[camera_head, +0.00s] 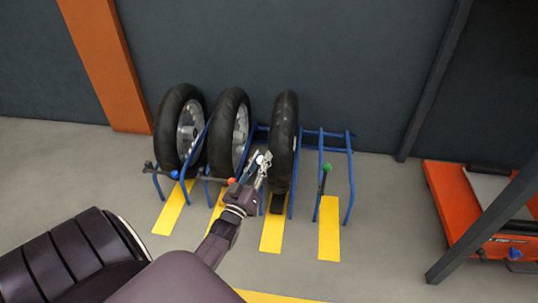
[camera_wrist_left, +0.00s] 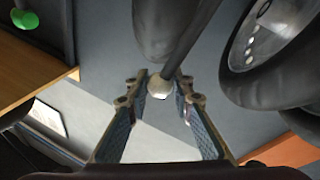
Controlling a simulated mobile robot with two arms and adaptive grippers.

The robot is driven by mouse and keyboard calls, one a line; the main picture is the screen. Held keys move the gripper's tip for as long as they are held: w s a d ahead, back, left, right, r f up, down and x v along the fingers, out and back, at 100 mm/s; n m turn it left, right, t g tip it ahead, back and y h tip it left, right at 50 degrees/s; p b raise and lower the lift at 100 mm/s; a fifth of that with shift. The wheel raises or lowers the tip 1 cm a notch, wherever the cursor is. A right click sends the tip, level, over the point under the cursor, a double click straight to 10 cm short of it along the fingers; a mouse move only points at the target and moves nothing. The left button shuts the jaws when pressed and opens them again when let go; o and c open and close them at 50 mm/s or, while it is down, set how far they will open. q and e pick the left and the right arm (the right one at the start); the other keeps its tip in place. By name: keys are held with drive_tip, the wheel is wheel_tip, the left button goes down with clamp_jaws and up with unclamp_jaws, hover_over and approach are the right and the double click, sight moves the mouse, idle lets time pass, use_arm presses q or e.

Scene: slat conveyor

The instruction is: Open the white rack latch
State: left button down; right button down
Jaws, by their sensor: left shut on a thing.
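The white rack latch knob (camera_head: 260,160) is on the blue rack (camera_head: 350,185), in front of the third tyre (camera_head: 284,140). In the left wrist view the round white knob (camera_wrist_left: 159,88) sits between my fingertips, at the end of a dark grey rod. My left gripper (camera_head: 262,168) reaches in from the lower left and is shut on this knob; its fingers also show in the left wrist view (camera_wrist_left: 158,98). Part of the latch is hidden behind the fingers in the head view. My right gripper is not in view.
Other latches have a red knob (camera_head: 231,181), a blue knob (camera_head: 174,174) and a green knob (camera_head: 327,167). Two more tyres (camera_head: 181,125) (camera_head: 229,130) stand in the left bays; the rightmost bay is empty. An orange machine (camera_head: 450,205) stands at right. The floor in front is clear.

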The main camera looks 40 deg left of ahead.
use_arm(q)
drive_tip(key=shift+s+a+n+y, duration=0.4)
drive_tip(key=shift+a+n, duration=0.2)
drive_tip(key=shift+n, duration=0.3)
drive_tip(key=c, duration=1.7)
unclamp_jaws()
drive_tip(key=shift+a, duration=0.1)
drive_tip(key=shift+o, duration=0.2)
drive_tip(key=v, duration=1.2)
drive_tip(key=shift+f, duration=0.15)
